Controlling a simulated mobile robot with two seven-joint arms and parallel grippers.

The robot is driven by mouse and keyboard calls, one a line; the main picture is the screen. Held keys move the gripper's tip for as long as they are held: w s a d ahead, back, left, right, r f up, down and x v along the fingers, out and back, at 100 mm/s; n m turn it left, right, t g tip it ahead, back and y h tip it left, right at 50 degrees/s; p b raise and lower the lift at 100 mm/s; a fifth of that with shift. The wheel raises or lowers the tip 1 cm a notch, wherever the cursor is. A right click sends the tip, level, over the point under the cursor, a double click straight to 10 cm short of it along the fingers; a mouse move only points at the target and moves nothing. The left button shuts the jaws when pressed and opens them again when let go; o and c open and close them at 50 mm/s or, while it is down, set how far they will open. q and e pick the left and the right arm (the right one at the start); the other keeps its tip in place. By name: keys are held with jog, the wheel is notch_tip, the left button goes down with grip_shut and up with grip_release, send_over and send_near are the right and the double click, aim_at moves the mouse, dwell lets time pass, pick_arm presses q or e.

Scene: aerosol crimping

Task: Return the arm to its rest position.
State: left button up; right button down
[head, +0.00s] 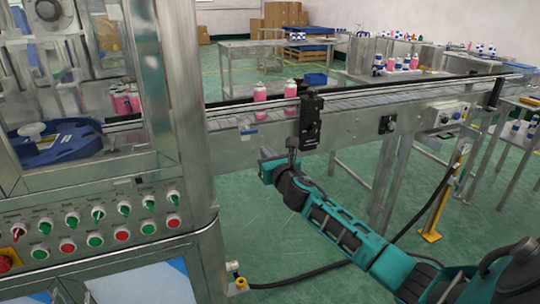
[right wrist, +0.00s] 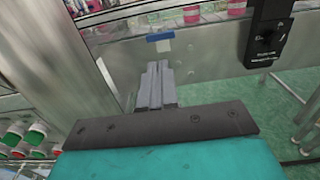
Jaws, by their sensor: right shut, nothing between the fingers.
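My right arm (head: 345,232) reaches in from the lower right of the head view, teal and black. Its gripper (head: 267,154) is in front of the conveyor's side wall, below the belt. In the right wrist view the two grey fingers (right wrist: 157,72) are together, with nothing between them. They point towards the metal side of the conveyor (right wrist: 205,68); I cannot tell the exact gap. My left gripper is not in view.
Pink cans (head: 260,93) stand on the conveyor (head: 350,102). A black sensor bracket (head: 311,120) sticks out close to my right gripper. The machine cabinet (head: 185,100) with its buttons stands at left. A black cable (head: 325,271) runs below my arm.

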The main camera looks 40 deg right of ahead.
jog(key=s+a+f+m+g+y, duration=0.4)
jog(key=s+a+f+m, duration=1.1)
jog(key=f, duration=0.3)
jog(key=s+a+f+m+g+y, duration=0.1)
jog(key=s+a+m, duration=0.3)
jog(key=s+m, duration=0.4)
jog(key=s+a+f+m+g+y, duration=0.1)
jog(key=s+a+f+m, duration=0.3)
jog(key=s+m, duration=0.4)
jog(key=shift+s+a+g, duration=0.15)
jog(key=shift+s+g, duration=0.15)
jog(key=shift+g, duration=0.1)
